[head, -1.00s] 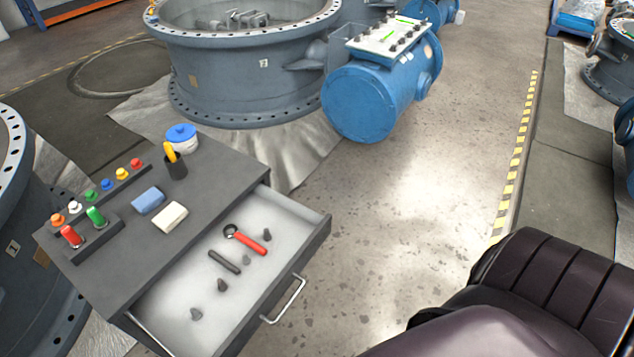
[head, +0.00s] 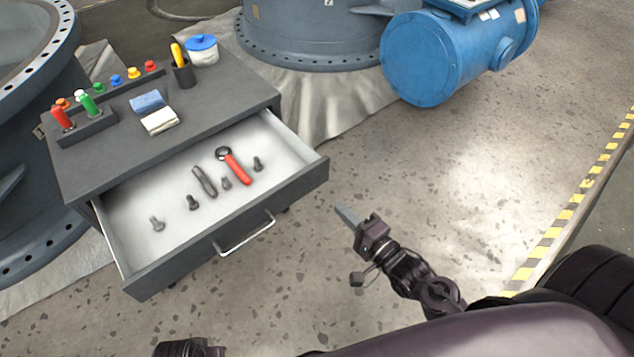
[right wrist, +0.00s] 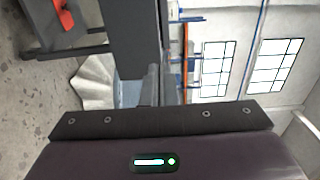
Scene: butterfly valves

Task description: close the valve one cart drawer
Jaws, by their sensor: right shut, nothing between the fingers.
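The dark grey valve one cart (head: 110,175) stands at the left of the head view. Its drawer (head: 130,283) is pulled well out toward me, with a silver bar handle (head: 246,236) on its front. In the drawer lie a red-handled wrench (head: 236,168), a dark tool (head: 204,181) and several bolts. My right gripper (head: 345,214) is shut and empty, to the right of the drawer's front corner and apart from it. In the right wrist view, the shut fingers (right wrist: 150,90) show beside a dark panel. My left gripper is not in view.
A blue cylinder (head: 440,55) and large grey valve (head: 310,35) stand behind. Floor to the right is open.

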